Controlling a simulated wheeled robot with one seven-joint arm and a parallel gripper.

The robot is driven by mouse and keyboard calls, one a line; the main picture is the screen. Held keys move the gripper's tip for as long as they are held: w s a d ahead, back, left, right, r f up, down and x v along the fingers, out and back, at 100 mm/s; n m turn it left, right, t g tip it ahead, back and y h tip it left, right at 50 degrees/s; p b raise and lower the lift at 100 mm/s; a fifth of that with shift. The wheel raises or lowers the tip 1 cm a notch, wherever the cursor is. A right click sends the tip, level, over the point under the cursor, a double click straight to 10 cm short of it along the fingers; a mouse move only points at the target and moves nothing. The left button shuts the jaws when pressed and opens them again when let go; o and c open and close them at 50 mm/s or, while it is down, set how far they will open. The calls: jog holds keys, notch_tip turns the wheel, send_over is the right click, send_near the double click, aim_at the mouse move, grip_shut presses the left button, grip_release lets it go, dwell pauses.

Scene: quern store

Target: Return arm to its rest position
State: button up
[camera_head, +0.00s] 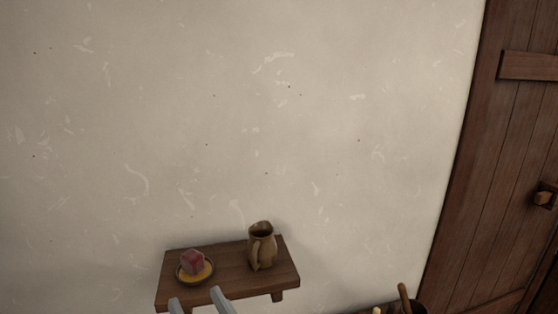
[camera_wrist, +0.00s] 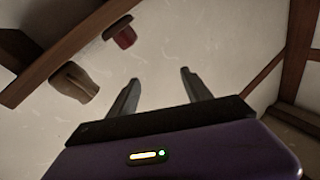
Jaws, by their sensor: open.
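My gripper (camera_head: 199,299) shows at the bottom edge of the head view, in front of the small wall shelf. In the wrist view my gripper (camera_wrist: 159,84) has its two grey fingers spread apart, with nothing between them. The rest of the arm is out of the head view.
The wooden wall shelf (camera_head: 225,275) holds a brown jug (camera_head: 262,247) and a dish (camera_head: 207,275) with a reddish block (camera_head: 192,262). A wooden door (camera_head: 500,170) stands at right. A dark vessel (camera_head: 418,307) shows at the bottom right. The wall above is bare.

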jog(key=s+d+f+m+t+h, duration=0.2)
jog(key=s+d+f+h, duration=0.2)
jog(key=s+d, duration=0.5)
jog(key=s+d+f+m+t+h, duration=0.15)
jog(key=s+d+f+h, duration=0.3)
jog(key=d, duration=0.85)
jog(key=s+d+f+g+h, duration=0.1)
jog(key=s+d+f, duration=0.1)
jog(key=s, duration=0.4)
jog(key=s+d+f+g+h+b, duration=0.1)
jog(key=s+d+f+g, duration=0.1)
jog(key=s+d, duration=0.3)
jog(key=s+d+f+g+h, duration=0.1)
jog(key=s+d, duration=0.3)
jog(key=s, duration=0.5)
jog(key=shift+s+f+g+h, duration=0.2)
jog(key=shift+f+g+h, duration=0.2)
jog(key=shift+f, duration=0.3)
